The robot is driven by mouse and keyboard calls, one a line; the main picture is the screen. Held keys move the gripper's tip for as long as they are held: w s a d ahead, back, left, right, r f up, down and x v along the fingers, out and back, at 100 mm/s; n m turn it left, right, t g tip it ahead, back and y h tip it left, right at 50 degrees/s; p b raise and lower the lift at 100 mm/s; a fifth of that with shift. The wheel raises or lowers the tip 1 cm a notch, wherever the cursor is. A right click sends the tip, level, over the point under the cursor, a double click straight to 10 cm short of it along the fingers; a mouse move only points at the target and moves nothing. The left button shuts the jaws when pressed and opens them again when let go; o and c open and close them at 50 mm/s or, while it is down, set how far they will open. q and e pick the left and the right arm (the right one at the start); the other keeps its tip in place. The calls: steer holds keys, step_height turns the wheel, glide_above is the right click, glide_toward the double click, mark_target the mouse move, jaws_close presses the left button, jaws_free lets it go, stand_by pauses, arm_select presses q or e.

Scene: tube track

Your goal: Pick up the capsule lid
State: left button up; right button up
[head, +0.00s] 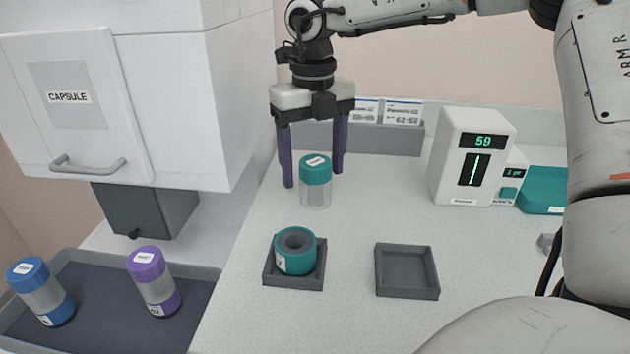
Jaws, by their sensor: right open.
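The capsule lid (315,172) is a teal cap with a white label on top of a clear cylinder. It stands upright on the white counter at the middle of the head view. My right gripper (312,179) points down over it, open, with one dark purple finger on each side. The teal capsule base (295,262), with a round hollow on top, sits in a dark square holder (312,283) in front. My left gripper is not in view.
An empty dark square holder (407,292) is to the right. A white device reading 59 (470,155) and a teal tray (543,190) stand behind. A blue capsule (42,292) and a purple capsule (154,282) are in the grey tray (105,335) below the CAPSULE cabinet (120,120).

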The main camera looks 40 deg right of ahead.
mark_target(316, 182)
steer(key=f, duration=0.3)
steer(key=shift+s+d, duration=0.2)
steer(key=shift+f, duration=0.45)
steer(key=shift+w, duration=0.1)
steer(key=c, duration=1.3)
steer(key=shift+o, duration=0.2)
steer(key=shift+r, duration=5.05)
